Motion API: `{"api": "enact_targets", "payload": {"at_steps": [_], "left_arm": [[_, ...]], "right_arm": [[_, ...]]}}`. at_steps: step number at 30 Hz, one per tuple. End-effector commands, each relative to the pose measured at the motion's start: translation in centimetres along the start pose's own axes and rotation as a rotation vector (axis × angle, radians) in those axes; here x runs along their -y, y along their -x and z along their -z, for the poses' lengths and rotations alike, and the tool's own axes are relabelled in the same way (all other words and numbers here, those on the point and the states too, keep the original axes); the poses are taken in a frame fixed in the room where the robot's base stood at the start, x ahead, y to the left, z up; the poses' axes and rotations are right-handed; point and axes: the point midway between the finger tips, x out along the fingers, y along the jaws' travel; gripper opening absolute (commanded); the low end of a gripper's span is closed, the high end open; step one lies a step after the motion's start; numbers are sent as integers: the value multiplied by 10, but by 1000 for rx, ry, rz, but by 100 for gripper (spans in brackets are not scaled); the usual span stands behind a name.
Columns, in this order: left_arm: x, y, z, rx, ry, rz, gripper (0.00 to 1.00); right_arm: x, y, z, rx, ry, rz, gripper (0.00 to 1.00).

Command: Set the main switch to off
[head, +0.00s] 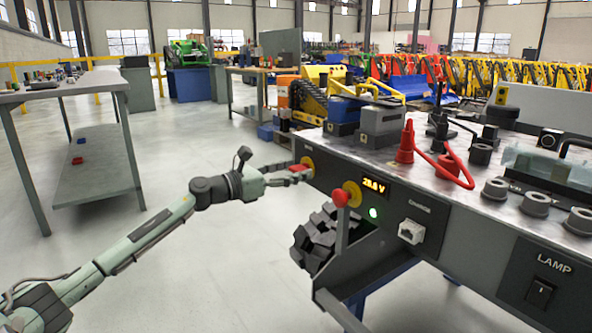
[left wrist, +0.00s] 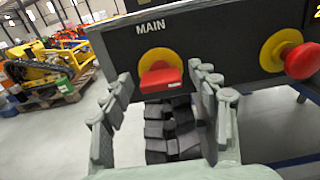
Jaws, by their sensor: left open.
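The main switch (left wrist: 160,78) is a red handle on a yellow round plate, under the word MAIN on the dark panel in the left wrist view. Its red handle lies roughly level, wider than it is tall. In the head view the switch (head: 307,162) is small at the panel's left end, partly hidden by my gripper. My left gripper (head: 298,175) is open in front of it. In the left wrist view its fingers (left wrist: 163,88) stand on either side of the red handle, with gaps visible. I cannot tell whether the fingertips reach the handle's depth. My right gripper is not in view.
A red mushroom button (head: 341,198) on a yellow plate is right of the switch, beside a lit voltage display (head: 374,187) and a green light (head: 374,213). A black tyre or track (head: 318,238) is below the panel. Open floor lies to the left.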

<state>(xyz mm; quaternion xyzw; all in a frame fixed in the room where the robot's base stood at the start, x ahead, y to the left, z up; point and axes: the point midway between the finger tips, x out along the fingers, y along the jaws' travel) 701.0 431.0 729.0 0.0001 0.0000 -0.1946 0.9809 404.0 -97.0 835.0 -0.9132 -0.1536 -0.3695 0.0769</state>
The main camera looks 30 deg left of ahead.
Motion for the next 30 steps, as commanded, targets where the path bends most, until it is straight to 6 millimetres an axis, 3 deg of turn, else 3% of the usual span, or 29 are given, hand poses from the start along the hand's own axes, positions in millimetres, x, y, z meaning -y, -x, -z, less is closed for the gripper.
{"api": "enact_targets", "payload": {"at_steps": [12,24,30], "left_arm": [[0,-8,0,0,1,0,59],[0,-8,0,0,1,1,10],[0,-8,0,0,13,1,10]], "right_arm": [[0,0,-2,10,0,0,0],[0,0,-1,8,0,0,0],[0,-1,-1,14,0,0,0]]}}
